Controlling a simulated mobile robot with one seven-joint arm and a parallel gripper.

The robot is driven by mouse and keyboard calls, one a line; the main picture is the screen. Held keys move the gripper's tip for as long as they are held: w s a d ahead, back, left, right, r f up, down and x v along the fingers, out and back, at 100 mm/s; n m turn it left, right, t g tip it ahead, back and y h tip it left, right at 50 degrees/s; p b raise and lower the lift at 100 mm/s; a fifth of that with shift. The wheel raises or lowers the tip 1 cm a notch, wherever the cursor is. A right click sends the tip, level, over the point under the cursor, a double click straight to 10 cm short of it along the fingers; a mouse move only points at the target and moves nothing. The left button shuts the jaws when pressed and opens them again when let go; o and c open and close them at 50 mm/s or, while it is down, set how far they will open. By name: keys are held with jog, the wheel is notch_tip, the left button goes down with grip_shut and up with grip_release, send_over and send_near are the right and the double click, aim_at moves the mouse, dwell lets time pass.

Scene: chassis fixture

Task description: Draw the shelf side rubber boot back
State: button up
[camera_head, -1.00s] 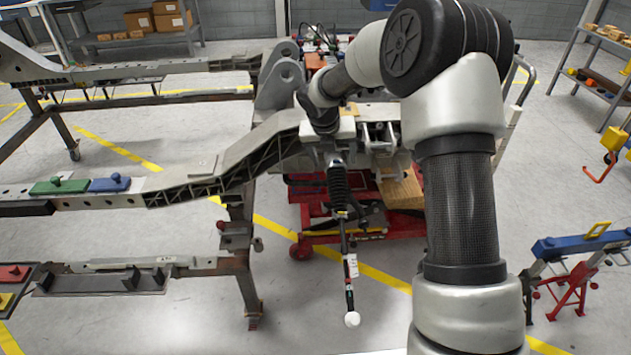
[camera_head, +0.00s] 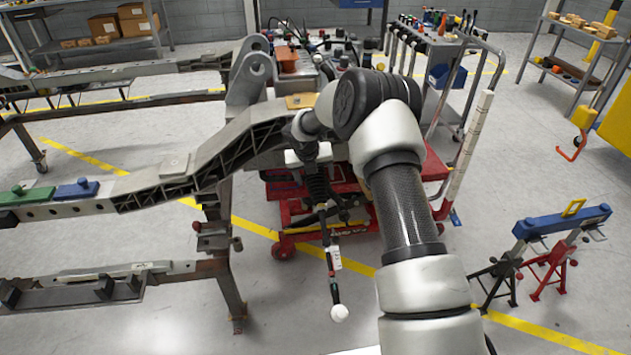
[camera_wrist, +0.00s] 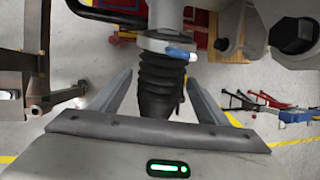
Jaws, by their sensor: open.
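A black ribbed rubber boot (camera_wrist: 160,80) hangs below a pale metal collar with a blue tab (camera_wrist: 180,53) in the wrist view. My gripper (camera_wrist: 159,78) is open, with one grey finger on each side of the boot. A gap shows on both sides; contact is not visible. In the head view the boot (camera_head: 318,187) sits at the top of a thin rod (camera_head: 331,257) with a white tag and a white ball end (camera_head: 339,313). My arm hides part of the boot's surroundings there. Only one boot shows clearly.
The grey chassis frame (camera_head: 174,163) runs along the left on a stand. A red lift cart (camera_head: 285,215) stands behind the rod. A tool cart (camera_head: 440,75) and a shelf (camera_head: 575,65) stand at back right. A blue beam on stands (camera_head: 562,221) is at right, with clear floor around it.

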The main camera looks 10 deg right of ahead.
jog(key=shift+x, duration=0.8)
